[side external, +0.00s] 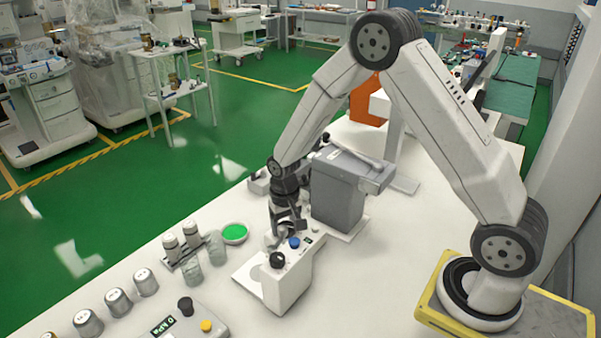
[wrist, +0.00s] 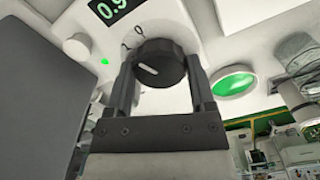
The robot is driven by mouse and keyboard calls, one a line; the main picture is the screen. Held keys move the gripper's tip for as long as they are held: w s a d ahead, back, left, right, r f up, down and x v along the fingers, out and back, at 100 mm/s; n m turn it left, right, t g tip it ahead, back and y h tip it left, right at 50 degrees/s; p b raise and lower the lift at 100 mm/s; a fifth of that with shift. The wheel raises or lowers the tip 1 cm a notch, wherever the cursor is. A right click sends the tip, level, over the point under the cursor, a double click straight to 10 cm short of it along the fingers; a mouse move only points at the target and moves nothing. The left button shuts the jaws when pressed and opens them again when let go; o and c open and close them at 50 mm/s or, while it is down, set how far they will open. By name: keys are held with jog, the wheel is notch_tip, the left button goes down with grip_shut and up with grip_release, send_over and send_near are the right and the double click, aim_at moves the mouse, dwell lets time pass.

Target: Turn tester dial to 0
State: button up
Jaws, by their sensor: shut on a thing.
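The tester is a white box (side external: 290,285) on the white bench in the side view. In the wrist view its white face (wrist: 165,22) carries a black dial (wrist: 160,66) with a white pointer line, and the marks 0 and 1 beside it. The line slants up and to the left. The tester's display (wrist: 112,8) shows green digits starting 0.9, cut off by the frame edge. My gripper (wrist: 158,78) is shut on the dial, one finger on each side. In the side view my gripper (side external: 284,226) hides the dial at the box's far end.
A grey box (side external: 338,190) stands close behind my gripper. A dish with green contents (side external: 234,233), glass jars (side external: 192,270) and metal canisters (side external: 118,302) stand to the left. A kPa unit (side external: 188,322) is at the front. Bench space right of the tester is clear.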

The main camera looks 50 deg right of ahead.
jog(key=o, duration=1.2)
jog(key=shift+r, duration=0.1)
jog(key=shift+r, duration=3.85)
jog(key=shift+c, duration=1)
jog(key=shift+s+r+n, duration=0.1)
jog(key=shift+n, duration=1.8)
